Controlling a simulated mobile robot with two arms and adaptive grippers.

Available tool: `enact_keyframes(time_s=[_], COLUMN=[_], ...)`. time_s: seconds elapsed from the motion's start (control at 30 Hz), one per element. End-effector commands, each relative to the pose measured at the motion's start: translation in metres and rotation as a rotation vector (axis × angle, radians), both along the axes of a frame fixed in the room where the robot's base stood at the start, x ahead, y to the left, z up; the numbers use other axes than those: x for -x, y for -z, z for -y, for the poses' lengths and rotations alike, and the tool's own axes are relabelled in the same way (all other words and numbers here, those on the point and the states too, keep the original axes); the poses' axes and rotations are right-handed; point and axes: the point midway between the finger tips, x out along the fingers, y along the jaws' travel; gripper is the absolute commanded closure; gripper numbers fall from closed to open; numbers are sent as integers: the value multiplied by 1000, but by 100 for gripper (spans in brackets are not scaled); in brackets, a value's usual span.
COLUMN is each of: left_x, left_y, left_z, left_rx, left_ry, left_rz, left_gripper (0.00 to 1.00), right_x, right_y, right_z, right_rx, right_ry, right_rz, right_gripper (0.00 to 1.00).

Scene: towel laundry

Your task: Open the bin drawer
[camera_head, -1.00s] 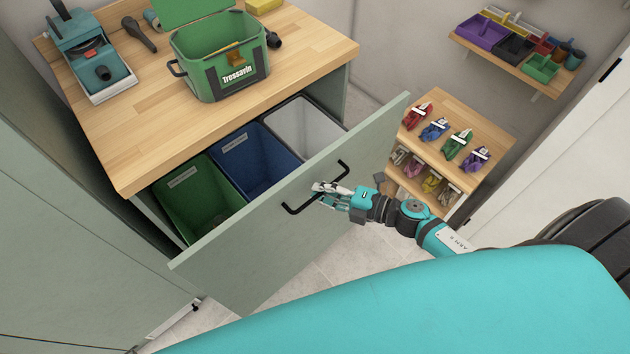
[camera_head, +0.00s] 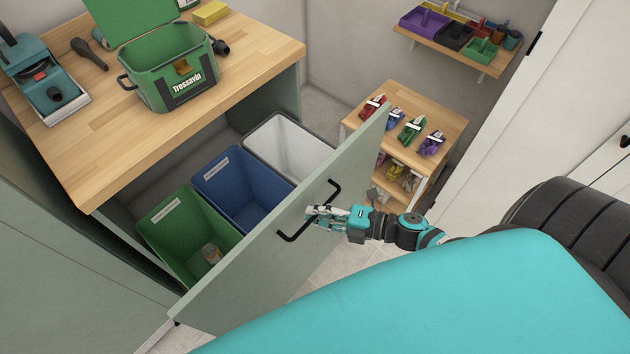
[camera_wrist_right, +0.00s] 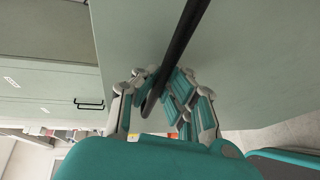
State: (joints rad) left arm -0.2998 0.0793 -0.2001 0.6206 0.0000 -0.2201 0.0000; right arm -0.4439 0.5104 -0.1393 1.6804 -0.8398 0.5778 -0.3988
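The bin drawer (camera_head: 258,262) stands pulled well out from under the wooden counter, its pale green front angled towards me. Inside are a green bin (camera_head: 160,222), a blue bin (camera_head: 235,185) and a white bin (camera_head: 285,145). My right gripper (camera_head: 312,214) is at the black bar handle (camera_head: 291,237) on the drawer front. In the right wrist view its fingers (camera_wrist_right: 160,88) close around the handle bar (camera_wrist_right: 180,42). My left gripper is not in view.
The counter (camera_head: 110,135) carries a green Tressavin box (camera_head: 168,75) and a teal machine (camera_head: 45,80). A small wooden shelf unit (camera_head: 440,105) stands close behind the drawer's right end. A wall shelf (camera_head: 490,67) holds coloured trays. Floor shows beyond the drawer.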

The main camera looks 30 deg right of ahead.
Motion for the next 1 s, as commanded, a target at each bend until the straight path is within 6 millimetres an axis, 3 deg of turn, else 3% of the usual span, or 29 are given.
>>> enact_keyframes(time_s=[0.27, 0.53, 0.83, 1.0], left_x=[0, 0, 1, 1], left_y=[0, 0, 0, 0], left_z=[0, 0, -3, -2], left_rx=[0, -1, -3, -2], left_ry=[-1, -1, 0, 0], left_rz=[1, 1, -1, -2], left_gripper=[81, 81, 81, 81], right_x=[-2, -1, 1, 17], right_y=[-3, -2, -1, -4], right_z=[0, 0, 2, 16], right_rx=[-7, -3, -1, 1], right_ry=[2, 1, 1, 1], right_rz=[3, 2, 0, -3], right_gripper=[100, 67, 67, 67])
